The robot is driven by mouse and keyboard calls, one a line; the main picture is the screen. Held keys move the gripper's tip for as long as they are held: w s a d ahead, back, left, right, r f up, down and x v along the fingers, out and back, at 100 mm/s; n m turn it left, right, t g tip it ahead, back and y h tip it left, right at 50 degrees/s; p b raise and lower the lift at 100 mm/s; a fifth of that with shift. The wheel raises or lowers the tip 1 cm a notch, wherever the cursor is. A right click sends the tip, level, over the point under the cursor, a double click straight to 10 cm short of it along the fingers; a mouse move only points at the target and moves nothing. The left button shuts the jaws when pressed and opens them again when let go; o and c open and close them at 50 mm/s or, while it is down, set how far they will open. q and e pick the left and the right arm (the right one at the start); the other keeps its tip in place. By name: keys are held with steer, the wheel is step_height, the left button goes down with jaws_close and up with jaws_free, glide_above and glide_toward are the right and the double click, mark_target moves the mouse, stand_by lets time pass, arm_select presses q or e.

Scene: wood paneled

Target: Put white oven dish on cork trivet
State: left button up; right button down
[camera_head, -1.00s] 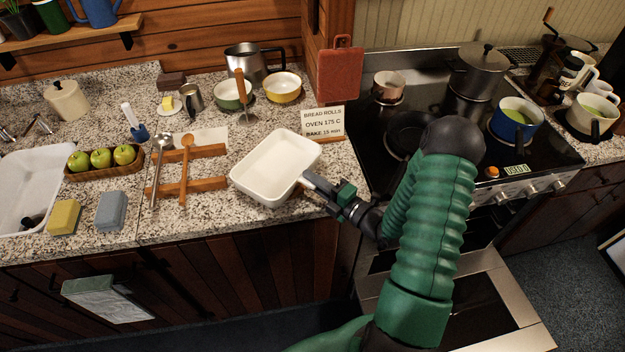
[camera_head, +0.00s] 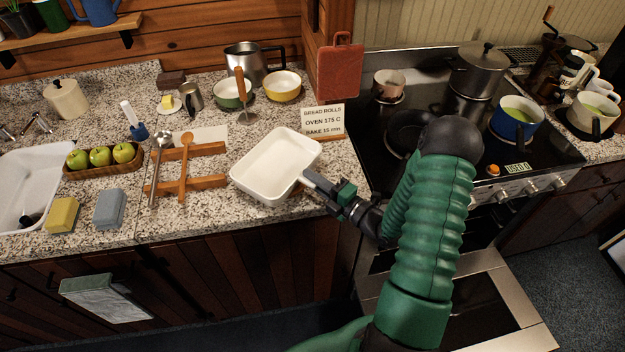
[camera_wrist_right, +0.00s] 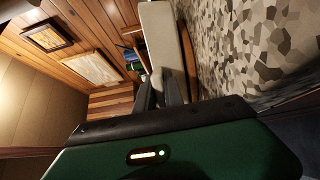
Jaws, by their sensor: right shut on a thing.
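The white oven dish (camera_head: 275,170) is a rectangular, empty dish at the front of the granite counter. My right gripper (camera_head: 310,181) is shut on its right-hand rim, near the front corner. In the right wrist view the fingers (camera_wrist_right: 160,92) close around the pale dish wall (camera_wrist_right: 163,45). I cannot tell whether the dish rests on the counter or is just above it. I cannot make out a cork trivet for certain in either view. My left gripper is not in view.
A wooden rack (camera_head: 200,184) with a ladle and wooden spoon lies left of the dish. A recipe card (camera_head: 323,122) stands behind it. The stove (camera_head: 400,175) with pots is to the right. Bowls (camera_head: 283,87) stand at the back.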

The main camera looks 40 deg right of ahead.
steer(key=shift+s+a+f, duration=0.2)
steer(key=shift+f, duration=0.35)
steer(key=c, duration=1.4)
jaws_free()
steer(key=shift+o, duration=0.2)
steer(key=shift+f, duration=0.15)
steer(key=shift+s, duration=0.25)
steer(key=s+d+r+b, duration=0.1)
steer(key=s+d+b, duration=0.1)
steer(key=s, duration=1.4)
steer(key=shift+b, duration=0.35)
steer(key=shift+d, duration=0.1)
steer(key=shift+f, duration=0.1)
